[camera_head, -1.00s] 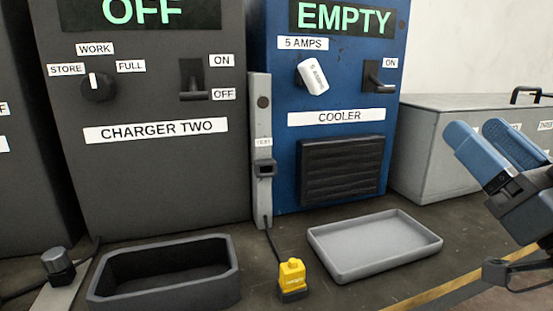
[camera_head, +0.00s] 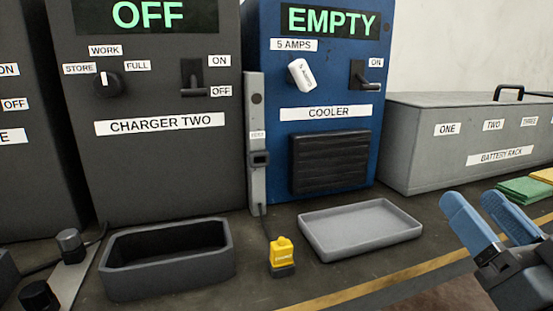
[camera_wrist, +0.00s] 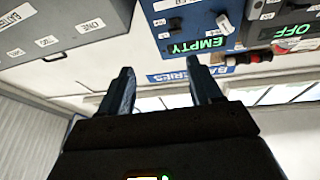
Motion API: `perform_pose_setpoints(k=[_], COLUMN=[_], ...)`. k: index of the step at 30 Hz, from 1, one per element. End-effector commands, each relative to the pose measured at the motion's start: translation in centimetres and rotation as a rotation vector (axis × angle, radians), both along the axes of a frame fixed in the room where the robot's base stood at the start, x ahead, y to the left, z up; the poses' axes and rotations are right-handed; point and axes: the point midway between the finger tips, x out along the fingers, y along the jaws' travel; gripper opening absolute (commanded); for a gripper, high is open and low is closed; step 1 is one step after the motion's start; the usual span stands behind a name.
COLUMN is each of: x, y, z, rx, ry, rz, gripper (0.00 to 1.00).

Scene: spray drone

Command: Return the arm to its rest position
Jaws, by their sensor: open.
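My gripper (camera_head: 484,222) is at the lower right of the head view, with its two blue fingers apart and nothing between them. It is in free space in front of the bench, right of the grey tray and below the battery rack in the picture. In the wrist view my gripper (camera_wrist: 160,90) also shows its two fingers spread and empty. That view is upside down, with the cooler and battery rack at its top.
Charger two (camera_head: 150,165) reads OFF; the blue cooler (camera_head: 268,150) reads EMPTY. The battery rack (camera_head: 410,155) stands right. A dark bin (camera_head: 165,283), yellow plug (camera_head: 282,252) and grey tray (camera_head: 365,250) sit on the bench. Green and yellow cloth-like items (camera_head: 523,190) lie at right.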

Motion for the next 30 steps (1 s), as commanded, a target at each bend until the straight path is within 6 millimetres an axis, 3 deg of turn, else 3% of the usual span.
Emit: perform_pose_setpoints(k=[8,15,21,30], x=[-4.3,-10.7,-17.1,-26.3], y=[0.0,0.2,0.6,1.6], z=[-8.7,-15.8,-19.8,-22.6], rx=[0.034,0.02,-0.019,-0.104], ry=[0.168,0.316,0.421,0.545], rz=[-0.092,-0.173,-0.211,-0.212], gripper=[0.64,0.64,0.64,0.64])
